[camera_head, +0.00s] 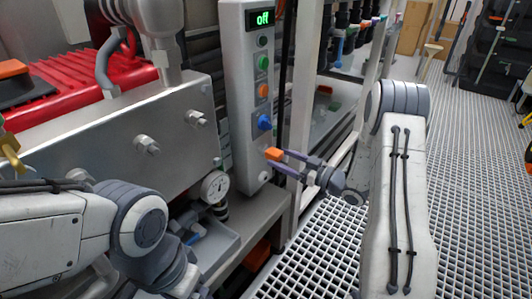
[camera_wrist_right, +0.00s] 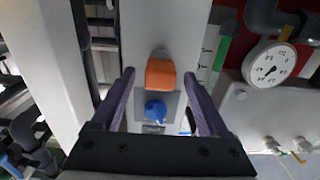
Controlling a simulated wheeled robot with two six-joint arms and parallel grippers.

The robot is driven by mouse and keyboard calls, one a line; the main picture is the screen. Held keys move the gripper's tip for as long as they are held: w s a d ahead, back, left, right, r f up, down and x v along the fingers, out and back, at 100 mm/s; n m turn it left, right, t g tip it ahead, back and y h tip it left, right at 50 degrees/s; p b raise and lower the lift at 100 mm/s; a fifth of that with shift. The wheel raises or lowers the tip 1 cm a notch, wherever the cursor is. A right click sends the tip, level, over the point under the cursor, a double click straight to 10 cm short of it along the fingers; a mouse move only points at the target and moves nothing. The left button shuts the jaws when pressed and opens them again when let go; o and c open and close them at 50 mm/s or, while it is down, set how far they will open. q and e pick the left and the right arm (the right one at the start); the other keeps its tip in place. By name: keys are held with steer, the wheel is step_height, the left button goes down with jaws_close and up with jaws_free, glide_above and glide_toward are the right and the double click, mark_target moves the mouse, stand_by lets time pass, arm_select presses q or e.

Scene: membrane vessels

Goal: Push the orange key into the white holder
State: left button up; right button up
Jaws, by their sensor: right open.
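The orange key (camera_head: 274,153) sticks out from the lower part of the grey control panel, below a blue knob (camera_head: 264,122). In the right wrist view the orange key (camera_wrist_right: 160,73) lies between the tips of my right gripper (camera_wrist_right: 159,76), with a gap on each side. A pale round piece (camera_wrist_right: 160,52) shows just behind the key and may be the white holder; how deep the key sits in it cannot be told. In the head view my right gripper (camera_head: 276,160) is open at the key. My left arm is at lower left, its gripper out of view.
The panel (camera_head: 236,60) has a display reading "off", with green and orange buttons above the knob. A pressure gauge (camera_head: 214,187) is left of the panel's bottom. A steel box with bolts (camera_head: 130,120) stands left. Grated floor (camera_head: 470,200) is open at right.

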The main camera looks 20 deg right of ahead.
mark_target(281, 158)
steer(key=shift+x, duration=1.6)
steer(key=shift+p, duration=0.4)
steer(key=shift+c, duration=0.3)
jaws_close()
steer(key=shift+s+d, duration=0.15)
steer(key=shift+p+v, duration=0.45)
steer(key=shift+v, duration=2.35)
